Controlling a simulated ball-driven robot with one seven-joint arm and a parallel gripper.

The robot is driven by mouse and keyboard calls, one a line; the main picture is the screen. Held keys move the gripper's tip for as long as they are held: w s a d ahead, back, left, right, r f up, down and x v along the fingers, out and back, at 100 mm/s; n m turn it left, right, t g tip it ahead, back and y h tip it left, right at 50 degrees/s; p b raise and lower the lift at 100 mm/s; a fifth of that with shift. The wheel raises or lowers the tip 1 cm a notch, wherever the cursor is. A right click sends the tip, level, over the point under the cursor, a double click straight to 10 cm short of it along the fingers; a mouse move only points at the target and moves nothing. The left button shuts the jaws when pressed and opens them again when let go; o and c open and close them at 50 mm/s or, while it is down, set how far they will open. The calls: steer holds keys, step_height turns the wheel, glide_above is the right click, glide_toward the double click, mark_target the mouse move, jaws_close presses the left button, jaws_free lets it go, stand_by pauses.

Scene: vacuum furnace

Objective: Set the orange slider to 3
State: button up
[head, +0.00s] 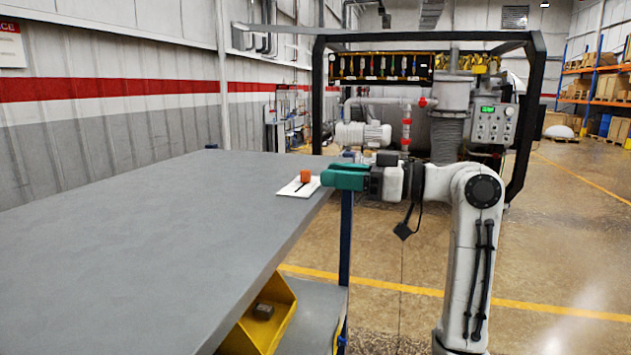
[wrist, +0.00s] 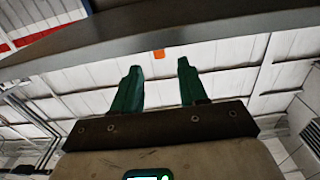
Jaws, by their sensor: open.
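The orange slider (head: 306,176) is a small orange block standing on a white plate (head: 297,190) with a dark slot line, near the right edge of the grey table. Any numbers on the plate are too small to read. My gripper (head: 328,177) has green fingers and is just right of the slider, pointing left at it, with a small gap. In the wrist view my gripper (wrist: 160,72) is open, with its two fingers apart and nothing between them. The orange slider (wrist: 158,54) shows ahead, between and beyond the fingertips.
The grey table (head: 150,230) is otherwise bare, and its edge passes close to my gripper. Below it, a yellow bin (head: 262,318) sits on a lower shelf. Behind stand a black frame and furnace machinery (head: 450,110). Open floor (head: 560,240) lies to the right.

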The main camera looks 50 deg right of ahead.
steer(key=shift+b+v, duration=0.45)
steer(key=shift+v, duration=1.65)
